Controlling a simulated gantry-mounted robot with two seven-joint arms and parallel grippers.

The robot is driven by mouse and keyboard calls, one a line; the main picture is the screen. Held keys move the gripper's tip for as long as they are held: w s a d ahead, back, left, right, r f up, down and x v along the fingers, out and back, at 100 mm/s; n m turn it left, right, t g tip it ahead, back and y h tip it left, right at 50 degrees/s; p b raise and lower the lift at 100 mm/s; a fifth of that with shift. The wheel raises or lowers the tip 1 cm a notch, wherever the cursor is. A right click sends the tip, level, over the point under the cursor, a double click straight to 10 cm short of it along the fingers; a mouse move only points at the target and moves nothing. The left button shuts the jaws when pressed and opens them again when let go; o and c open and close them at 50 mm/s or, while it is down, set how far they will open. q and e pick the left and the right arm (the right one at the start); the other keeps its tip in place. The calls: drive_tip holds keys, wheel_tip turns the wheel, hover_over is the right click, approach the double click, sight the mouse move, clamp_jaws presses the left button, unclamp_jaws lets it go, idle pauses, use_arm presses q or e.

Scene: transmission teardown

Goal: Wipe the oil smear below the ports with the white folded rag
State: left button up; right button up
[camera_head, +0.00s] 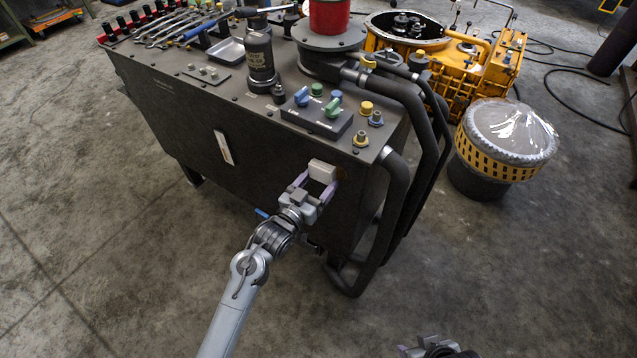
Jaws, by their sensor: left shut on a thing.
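The white folded rag (322,171) is between the fingers of my left gripper (318,186). It is against or very near the dark front face of the housing (190,130), below its right top corner. A small brownish patch, perhaps the oil smear (342,174), shows just right of the rag; the rag and gripper may hide more of it. Ports with yellow and blue fittings (361,139) stand on the top above the rag.
Thick dark hoses (392,200) run down the housing's right end, close to the rag. A valve block with coloured knobs (318,117), wrenches (170,27) and a metal tray (226,50) lie on top. A plastic-covered drum (505,140) stands right. Floor in front is clear.

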sight(343, 182)
use_arm(q)
drive_tip(key=shift+s+d+r+p, duration=0.15)
drive_tip(key=shift+s+d+p, duration=0.25)
drive_tip(key=shift+d, duration=0.15)
drive_tip(key=shift+s+d+p, duration=0.45)
drive_tip(key=shift+s+d, duration=0.1)
drive_tip(key=shift+d, duration=0.25)
drive_tip(key=shift+s+d+p, duration=0.4)
drive_tip(key=shift+s+d, duration=0.1)
drive_tip(key=shift+d, duration=0.3)
drive_tip(key=shift+s+d+p, duration=0.45)
drive_tip(key=shift+s+d, duration=0.1)
drive_tip(key=shift+d, duration=0.4)
drive_tip(key=shift+w+a+p, duration=0.35)
drive_tip(key=shift+w+a, duration=0.15)
drive_tip(key=shift+a, duration=0.35)
drive_tip(key=shift+w+a, duration=0.45)
drive_tip(key=shift+a, duration=0.2)
drive_tip(key=shift+w+a, duration=0.45)
drive_tip(key=shift+a, duration=0.2)
drive_tip(key=shift+w+a, duration=0.65)
drive_tip(key=shift+a, duration=0.35)
